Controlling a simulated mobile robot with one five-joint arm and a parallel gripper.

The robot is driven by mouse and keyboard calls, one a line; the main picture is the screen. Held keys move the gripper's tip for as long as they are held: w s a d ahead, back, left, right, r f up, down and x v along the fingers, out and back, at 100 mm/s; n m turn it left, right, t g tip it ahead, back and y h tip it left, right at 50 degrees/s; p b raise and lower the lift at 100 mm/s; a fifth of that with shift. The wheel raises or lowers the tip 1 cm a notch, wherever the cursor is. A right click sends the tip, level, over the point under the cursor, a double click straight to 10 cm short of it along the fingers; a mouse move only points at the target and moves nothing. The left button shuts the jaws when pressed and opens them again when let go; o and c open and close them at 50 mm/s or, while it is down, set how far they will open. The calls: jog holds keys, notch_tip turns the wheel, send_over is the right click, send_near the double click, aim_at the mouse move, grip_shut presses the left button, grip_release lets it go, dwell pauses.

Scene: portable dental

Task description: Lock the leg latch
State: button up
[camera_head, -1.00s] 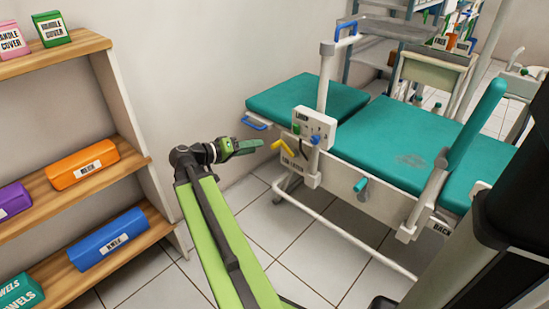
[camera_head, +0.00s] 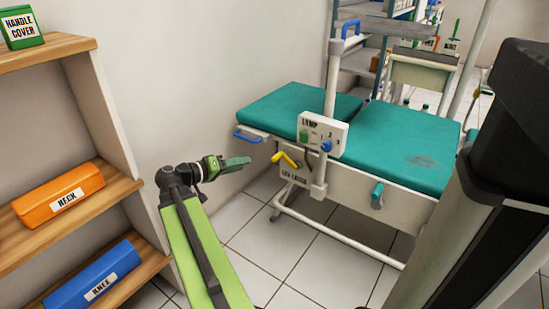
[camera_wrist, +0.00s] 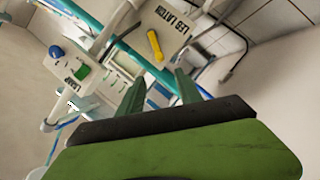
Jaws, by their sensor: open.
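The leg latch is a yellow handle (camera_head: 285,159) on a white plate labelled "LEG LATCH" (camera_head: 293,176), low on the near side of the teal dental chair (camera_head: 390,135). In the head view my gripper (camera_head: 248,161) is to the left of the yellow handle, with a gap that looks small. In the wrist view the yellow handle (camera_wrist: 155,45) lies beyond my two green fingers (camera_wrist: 160,85), slightly left of the space between them. The fingers are apart and nothing is between them.
A lamp panel (camera_head: 322,134) with a green and a blue knob sits on the post just above the latch. A blue handle (camera_head: 247,136) is on the leg-section edge. A shelf (camera_head: 70,220) with orange and blue boxes stands at left. Tiled floor is open between.

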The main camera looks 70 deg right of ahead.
aim_at(276, 157)
jog(key=b+x, duration=0.3)
jog(key=x, duration=1.3)
jog(key=shift+s+d+b, duration=0.15)
jog(key=shift+d+b, duration=0.1)
jog(key=shift+b, duration=0.1)
grip_shut()
jog(key=shift+a, duration=0.1)
